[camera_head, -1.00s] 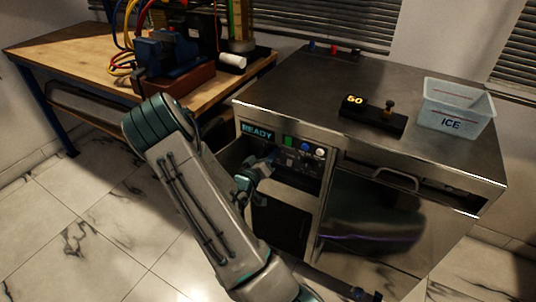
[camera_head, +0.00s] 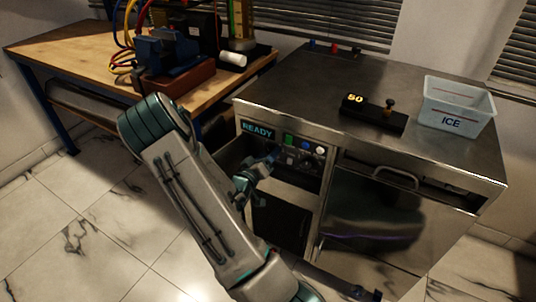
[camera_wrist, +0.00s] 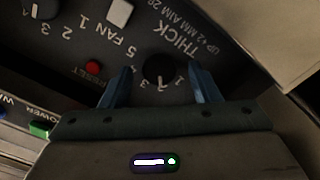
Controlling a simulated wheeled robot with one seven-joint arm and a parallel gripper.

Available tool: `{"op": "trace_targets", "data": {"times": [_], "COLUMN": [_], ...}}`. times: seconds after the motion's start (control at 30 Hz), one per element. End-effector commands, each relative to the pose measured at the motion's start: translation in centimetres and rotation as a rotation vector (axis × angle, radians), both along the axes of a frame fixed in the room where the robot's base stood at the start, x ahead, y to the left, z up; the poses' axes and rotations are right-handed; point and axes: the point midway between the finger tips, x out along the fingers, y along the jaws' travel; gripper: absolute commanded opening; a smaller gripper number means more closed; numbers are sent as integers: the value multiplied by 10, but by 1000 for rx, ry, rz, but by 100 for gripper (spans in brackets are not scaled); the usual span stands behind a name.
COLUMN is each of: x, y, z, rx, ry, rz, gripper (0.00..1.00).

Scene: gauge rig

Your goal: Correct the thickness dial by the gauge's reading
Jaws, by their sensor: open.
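The thickness dial (camera_wrist: 158,69) is a dark round knob under the label THICK in the wrist view, with small numbers around it; which one it points at is hard to tell. My gripper (camera_wrist: 160,84) is open, one blue finger on each side of the dial. I cannot tell whether either finger touches it. In the head view my gripper (camera_head: 271,158) is at the front control panel, and the dial is not clear there.
A red RESET button (camera_wrist: 93,66), a white square button (camera_wrist: 121,13) and a FAN dial (camera_wrist: 42,8) sit close by. A lit READY display (camera_head: 257,131) is on the panel. An ICE tub (camera_head: 456,104) stands right of the gauge. A wooden bench (camera_head: 70,55) stands left.

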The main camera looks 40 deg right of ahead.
Motion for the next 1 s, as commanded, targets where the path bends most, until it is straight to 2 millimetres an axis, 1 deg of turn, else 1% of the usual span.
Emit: {"op": "trace_targets", "data": {"times": [0.3,0.4,0.5,0.6,0.7,1.0], "x": [-25,-33,-40,-45,-48,-49], "y": [65,85,100,111,117,119], "z": [1,1,1,1,0,0], "rx": [0,1,-1,-1,0,-1], "ry": [3,2,3,2,2,2], "rz": [7,7,6,4,2,1], "gripper": [56,56,56,56,56,56]}}
